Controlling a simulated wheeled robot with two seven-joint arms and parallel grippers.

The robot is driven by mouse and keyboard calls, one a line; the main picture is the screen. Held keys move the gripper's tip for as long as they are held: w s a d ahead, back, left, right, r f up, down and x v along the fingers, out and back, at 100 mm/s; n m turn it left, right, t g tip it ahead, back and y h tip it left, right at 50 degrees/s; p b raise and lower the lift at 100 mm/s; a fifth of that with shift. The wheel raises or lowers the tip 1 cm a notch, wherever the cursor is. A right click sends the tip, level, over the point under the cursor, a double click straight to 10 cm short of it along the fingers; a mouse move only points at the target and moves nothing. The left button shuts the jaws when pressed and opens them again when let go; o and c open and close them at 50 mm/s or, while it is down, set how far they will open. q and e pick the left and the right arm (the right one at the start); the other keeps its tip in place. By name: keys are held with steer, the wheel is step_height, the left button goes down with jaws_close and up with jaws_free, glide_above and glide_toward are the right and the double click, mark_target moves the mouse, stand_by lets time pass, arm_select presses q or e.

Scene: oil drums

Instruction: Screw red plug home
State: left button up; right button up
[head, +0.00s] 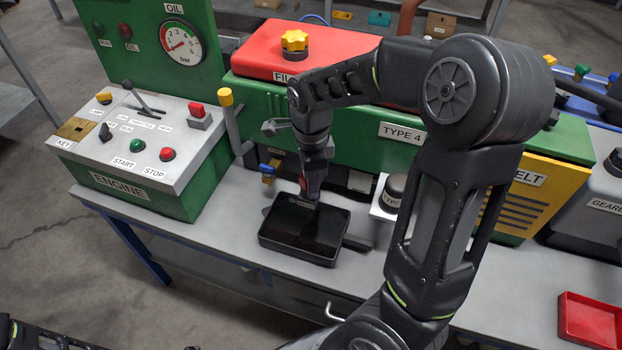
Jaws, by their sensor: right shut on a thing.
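My right arm reaches from the right over the bench. My right gripper (313,194) points down at the front of the green engine block (350,128), just above a black tray (270,246). A small patch of red, which looks like the red plug (303,186), shows at the gripper's jaws. The jaws are shut on it, and the gripper hides most of it. I cannot see the plug's hole or thread, nor how far in it sits. My left gripper is out of the picture; only part of my left arm shows at the bottom left.
The engine control box (150,150) stands left of the tray. A blue-handled tap (269,171) and a yellow-topped lever (230,120) are close to my gripper's left. A red tray (590,322) lies at the bench's right.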

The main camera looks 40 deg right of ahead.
jaws_close()
steer(key=m+p, duration=0.1)
steer(key=m, duration=0.3)
steer(key=shift+s+a+r, duration=0.1)
steer(key=shift+r, duration=0.05)
steer(key=shift+m+p, duration=0.4)
steer(key=shift+m, duration=0.8)
